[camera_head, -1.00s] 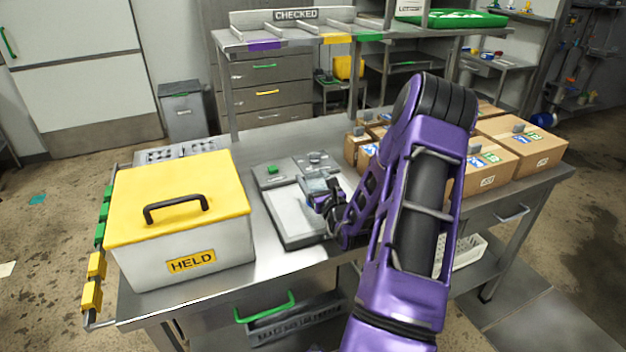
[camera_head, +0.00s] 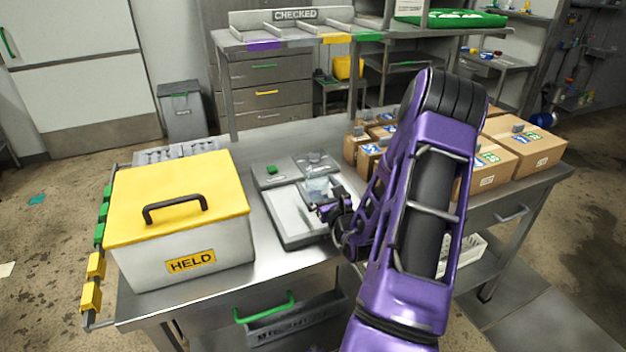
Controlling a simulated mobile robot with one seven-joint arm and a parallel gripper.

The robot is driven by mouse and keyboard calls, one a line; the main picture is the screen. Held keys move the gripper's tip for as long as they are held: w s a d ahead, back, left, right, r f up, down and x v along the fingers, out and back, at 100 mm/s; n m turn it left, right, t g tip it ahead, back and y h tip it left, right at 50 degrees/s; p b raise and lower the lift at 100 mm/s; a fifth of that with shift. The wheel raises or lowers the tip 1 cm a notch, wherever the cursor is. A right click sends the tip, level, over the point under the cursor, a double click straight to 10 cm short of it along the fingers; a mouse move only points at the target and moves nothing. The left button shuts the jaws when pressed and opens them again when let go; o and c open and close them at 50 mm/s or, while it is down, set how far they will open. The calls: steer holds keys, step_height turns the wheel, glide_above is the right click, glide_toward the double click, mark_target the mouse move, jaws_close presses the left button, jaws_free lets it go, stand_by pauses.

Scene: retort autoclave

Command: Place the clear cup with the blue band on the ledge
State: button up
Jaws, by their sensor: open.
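The clear cup (camera_head: 317,186), with a bluish tint, stands on the grey device (camera_head: 290,222) in the middle of the steel bench, at the back of its pale tray area. Its band is too small to make out clearly. My gripper (camera_head: 322,204) is open just in front of and to the right of the cup and partly overlaps its lower part. I cannot tell whether the fingers still touch it. A raised step (camera_head: 314,162) of the device lies right behind the cup; I cannot tell whether it is the ledge.
A yellow-lidded HELD box (camera_head: 205,247) stands to the left. Cardboard boxes (camera_head: 536,150) crowd the bench's right side behind my arm. A shelf with a CHECKED sign (camera_head: 295,15) and coloured edge strips stands beyond. A green button (camera_head: 272,169) is on the device.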

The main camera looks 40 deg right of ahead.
mark_target(313, 182)
steer(key=v, duration=0.8)
steer(key=shift+s, duration=0.15)
steer(key=shift+s+a+r+n+g+y, duration=0.1)
steer(key=shift+a+r+n+g+y, duration=0.15)
steer(key=shift+r+y, duration=0.35)
steer(key=s+r+g, duration=0.4)
steer(key=x, duration=1.7)
steer(key=shift+w+a+r+b, duration=0.1)
steer(key=shift+a+r+b, duration=0.2)
steer(key=shift+b, duration=0.1)
steer(key=c, duration=1.4)
